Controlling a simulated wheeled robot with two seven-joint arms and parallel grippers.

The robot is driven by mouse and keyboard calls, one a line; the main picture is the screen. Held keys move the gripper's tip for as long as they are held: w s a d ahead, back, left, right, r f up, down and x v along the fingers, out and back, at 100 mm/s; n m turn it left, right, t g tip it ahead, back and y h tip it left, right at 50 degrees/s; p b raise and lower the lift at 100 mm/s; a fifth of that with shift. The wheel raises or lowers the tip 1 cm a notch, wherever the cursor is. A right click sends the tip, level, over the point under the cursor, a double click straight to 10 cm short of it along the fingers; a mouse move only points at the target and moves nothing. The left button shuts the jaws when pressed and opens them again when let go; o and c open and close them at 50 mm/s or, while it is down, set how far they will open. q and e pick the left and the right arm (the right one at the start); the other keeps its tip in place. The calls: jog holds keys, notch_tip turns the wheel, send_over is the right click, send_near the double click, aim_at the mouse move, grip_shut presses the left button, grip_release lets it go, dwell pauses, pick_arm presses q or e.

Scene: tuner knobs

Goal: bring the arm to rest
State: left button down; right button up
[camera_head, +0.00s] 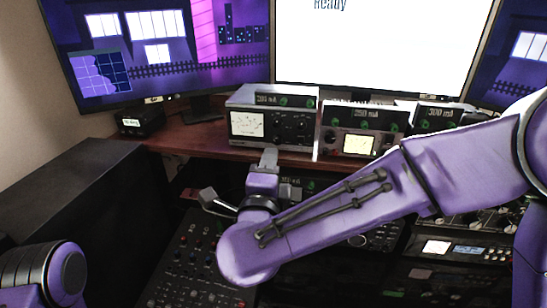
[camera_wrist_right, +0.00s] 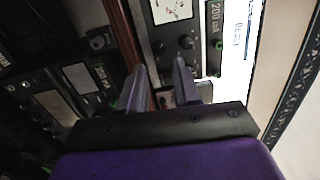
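My right arm (camera_head: 330,215) reaches in from the right across the desk. Its gripper (camera_head: 268,158) points up at the front edge of the shelf, just below the left tuner box (camera_head: 272,118). In the right wrist view the gripper (camera_wrist_right: 160,72) has its two fingers apart with nothing held between them. Dark knobs on a grey panel (camera_wrist_right: 172,58) lie beyond the fingertips; I cannot tell if they touch. My left arm (camera_head: 45,275) shows only in the lower left corner, and its gripper is out of view.
A middle box (camera_head: 360,130) with a lit meter and a right box (camera_head: 437,117) stand on the brown shelf (camera_head: 190,134). A white screen (camera_head: 385,45) reads "Ready". A mixing panel (camera_head: 190,262) and rack gear (camera_head: 460,250) lie below. A black cabinet (camera_head: 75,190) is at left.

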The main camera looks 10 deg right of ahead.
jog(key=shift+v, duration=1.65)
